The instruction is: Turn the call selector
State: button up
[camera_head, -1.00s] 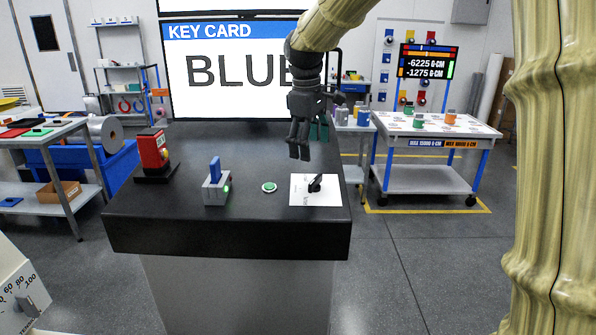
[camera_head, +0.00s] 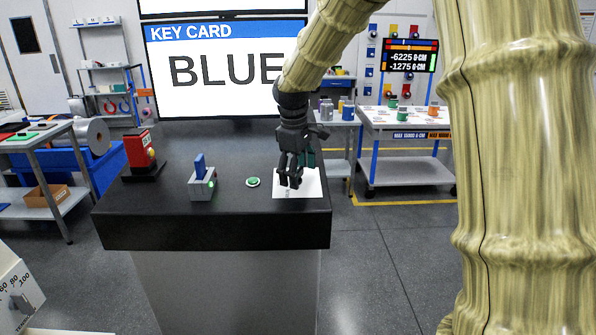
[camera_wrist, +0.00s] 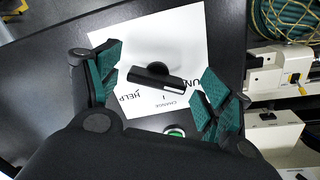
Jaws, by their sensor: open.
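The call selector is a black knob with a bar handle and a light mark at one end; it shows in the wrist view (camera_wrist: 157,76) on a white printed plate (camera_wrist: 185,35). Lettering including "HELP" and "CHANGE" shows on the plate. In the head view the plate (camera_head: 310,188) lies at the right end of the dark counter, and my gripper hides the knob. My gripper (camera_head: 291,182) is above the plate. In the wrist view its teal-padded fingers (camera_wrist: 158,88) are open, one on each side of the knob, with visible gaps. Contact is not visible.
On the counter (camera_head: 215,232) stand a green button (camera_head: 253,182), a grey reader with a blue card (camera_head: 202,182) and a red device (camera_head: 141,154). A screen reading "KEY CARD BLUE" (camera_head: 225,70) stands behind. A cart (camera_head: 412,178) is at the right.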

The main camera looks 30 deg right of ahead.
jog(key=shift+w+a+f, duration=0.1)
jog(key=shift+w+f, duration=0.4)
jog(key=shift+w, duration=0.15)
jog(key=shift+s+r, duration=0.25)
jog(key=shift+s, duration=0.1)
jog(key=c, duration=0.8)
jog(key=shift+c, duration=1.1)
